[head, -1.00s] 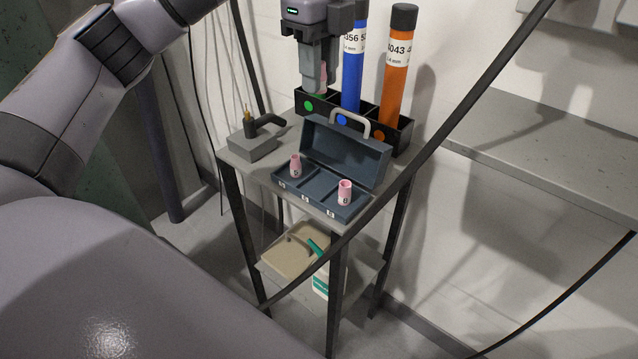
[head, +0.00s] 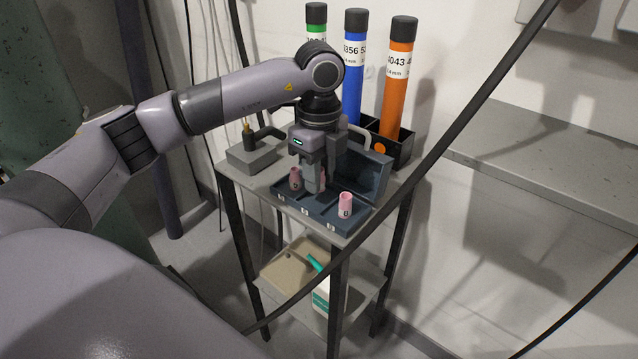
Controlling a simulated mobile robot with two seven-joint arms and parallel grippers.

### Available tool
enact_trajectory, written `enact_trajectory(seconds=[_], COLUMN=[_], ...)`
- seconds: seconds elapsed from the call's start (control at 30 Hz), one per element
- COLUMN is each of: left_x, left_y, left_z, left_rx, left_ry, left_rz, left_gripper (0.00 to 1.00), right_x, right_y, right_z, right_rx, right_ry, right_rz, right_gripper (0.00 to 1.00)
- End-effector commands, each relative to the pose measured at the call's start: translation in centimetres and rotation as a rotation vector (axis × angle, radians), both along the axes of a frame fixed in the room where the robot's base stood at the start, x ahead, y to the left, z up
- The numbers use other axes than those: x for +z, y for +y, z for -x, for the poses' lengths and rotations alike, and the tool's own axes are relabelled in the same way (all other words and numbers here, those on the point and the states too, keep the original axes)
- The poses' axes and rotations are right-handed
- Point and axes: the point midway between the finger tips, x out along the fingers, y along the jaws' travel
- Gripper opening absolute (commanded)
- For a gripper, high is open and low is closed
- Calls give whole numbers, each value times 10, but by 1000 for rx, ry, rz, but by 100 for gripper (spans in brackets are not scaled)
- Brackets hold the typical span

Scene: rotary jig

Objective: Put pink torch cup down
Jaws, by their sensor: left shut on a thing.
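My left gripper (head: 314,187) points down over the middle of the open blue-grey case (head: 283,199). It is shut on a pink torch cup (head: 323,175), which is mostly hidden behind the fingers. I cannot tell whether that cup touches the case floor. A second pink cup (head: 295,179) stands upright in the left compartment, close beside the fingers. A third pink cup (head: 345,205) stands upright in the right compartment. The case lid (head: 369,172) is raised behind, partly covered by my gripper. My right gripper is not in view.
A torch on a grey block (head: 251,157) stands left of the case. Behind it, a black rack (head: 403,146) holds green, blue and orange tubes. A dark cable (head: 455,135) crosses in front of the cart. A lower shelf holds a bin and a bottle.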

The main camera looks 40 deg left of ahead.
Motion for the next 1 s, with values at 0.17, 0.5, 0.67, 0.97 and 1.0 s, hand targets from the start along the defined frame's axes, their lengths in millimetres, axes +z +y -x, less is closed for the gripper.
enact_trajectory(seconds=[0.17,0.5,0.67,0.97,1.0], left_x=[-24,-28,-29,-25,-23], left_y=[0,0,0,0,0], left_z=[0,0,0,0,0], left_rx=[1,0,0,0,0], left_ry=[3,1,1,0,-1], left_rz=[0,0,0,0,1], left_gripper=[0,0,38,38,38], right_x=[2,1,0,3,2], right_y=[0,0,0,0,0], right_z=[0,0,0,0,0], right_rx=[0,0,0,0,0], right_ry=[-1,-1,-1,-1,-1], right_rz=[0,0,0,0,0], right_gripper=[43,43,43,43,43])
